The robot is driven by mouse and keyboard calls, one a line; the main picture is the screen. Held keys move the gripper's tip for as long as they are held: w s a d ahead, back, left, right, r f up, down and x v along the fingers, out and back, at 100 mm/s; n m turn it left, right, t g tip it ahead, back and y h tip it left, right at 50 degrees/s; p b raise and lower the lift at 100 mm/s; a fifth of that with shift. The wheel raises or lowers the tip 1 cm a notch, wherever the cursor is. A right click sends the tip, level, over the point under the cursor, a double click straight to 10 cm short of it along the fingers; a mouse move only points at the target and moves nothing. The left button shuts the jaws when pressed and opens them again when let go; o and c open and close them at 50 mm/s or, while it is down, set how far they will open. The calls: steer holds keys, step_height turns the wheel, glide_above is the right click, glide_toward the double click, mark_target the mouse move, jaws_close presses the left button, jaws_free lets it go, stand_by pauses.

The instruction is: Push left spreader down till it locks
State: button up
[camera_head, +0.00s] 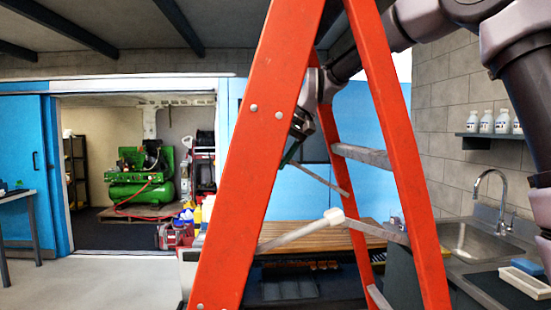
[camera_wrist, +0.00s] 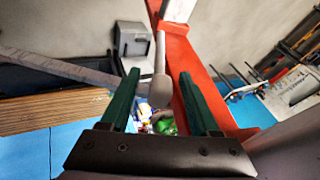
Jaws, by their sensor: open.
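An orange stepladder (camera_head: 262,140) stands close in front of me in the head view. Its near spreader (camera_head: 290,236) has a pale rounded joint (camera_head: 335,215) and bends upward there, so it is not flat. A thinner far bar (camera_head: 322,180) slopes behind it. My gripper (camera_head: 290,152) is partly hidden behind the ladder's left rail. In the wrist view its two green fingers (camera_wrist: 162,100) are apart and open. A spreader joint (camera_wrist: 161,88) shows between them, with one bar rising to the orange rail (camera_wrist: 205,85). I cannot tell whether the fingers touch it.
A wooden-topped bench (camera_head: 310,235) stands behind the ladder. A sink (camera_head: 475,240) and a bottle shelf (camera_head: 490,137) are at the right. A green compressor (camera_head: 140,180) is in the back room. The floor (camera_head: 90,285) at the left is clear.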

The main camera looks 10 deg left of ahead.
jaws_close()
steer(key=shift+r, duration=0.15)
stand_by(1.2)
